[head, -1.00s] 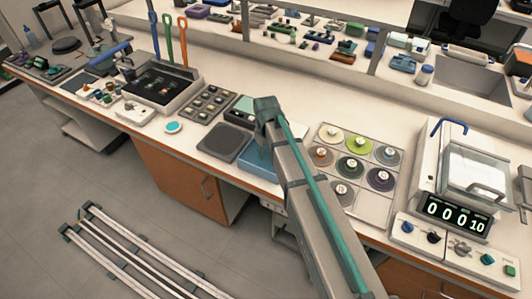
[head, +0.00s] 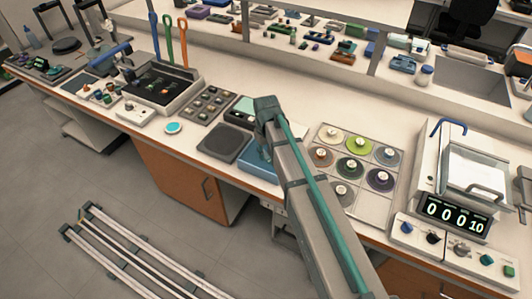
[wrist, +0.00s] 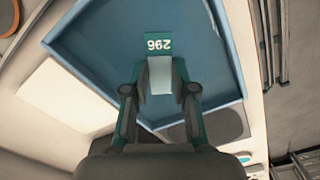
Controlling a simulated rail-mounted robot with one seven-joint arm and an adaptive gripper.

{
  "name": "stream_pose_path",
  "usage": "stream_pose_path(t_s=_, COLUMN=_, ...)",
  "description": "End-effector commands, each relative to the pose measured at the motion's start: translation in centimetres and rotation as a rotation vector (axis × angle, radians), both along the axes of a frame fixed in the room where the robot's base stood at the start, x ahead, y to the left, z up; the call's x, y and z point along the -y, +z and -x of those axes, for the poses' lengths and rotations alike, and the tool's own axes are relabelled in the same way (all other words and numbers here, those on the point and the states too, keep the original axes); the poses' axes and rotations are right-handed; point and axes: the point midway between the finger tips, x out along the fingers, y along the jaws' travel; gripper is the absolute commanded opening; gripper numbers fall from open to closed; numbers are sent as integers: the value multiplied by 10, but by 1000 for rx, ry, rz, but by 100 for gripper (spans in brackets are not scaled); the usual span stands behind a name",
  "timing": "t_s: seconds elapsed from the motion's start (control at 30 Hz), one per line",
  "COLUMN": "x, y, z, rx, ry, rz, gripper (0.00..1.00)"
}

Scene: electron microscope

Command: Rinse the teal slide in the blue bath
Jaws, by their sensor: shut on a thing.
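The teal slide (wrist: 158,43) has a teal end with a white number, upside down in the wrist view, and a pale, clear part (wrist: 160,76) nearer my gripper. My gripper (wrist: 160,90) is shut on this pale part, one finger on each side. The slide is over the blue bath (wrist: 100,40), within its walls as seen from the wrist; I cannot tell how deep it is. In the head view the blue bath (head: 252,163) is at the counter's front, partly covered by my arm, and the slide cannot be made out.
A dark grey square pad (head: 224,143) lies just left of the bath. A tray of round coloured containers (head: 326,202) is to the right, with a glass-lidded device (head: 474,170) beyond it. A rack of small pots (head: 207,105) stands behind the pad.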

Motion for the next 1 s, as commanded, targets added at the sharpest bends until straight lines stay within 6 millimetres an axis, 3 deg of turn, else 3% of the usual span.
stream_pose_path(t_s=0.7, x=0, y=66, z=0, rx=0, ry=0, rz=0, gripper=14)
stream_pose_path(t_s=1.0, x=0, y=69, z=0, rx=0, ry=0, rz=0, gripper=14)
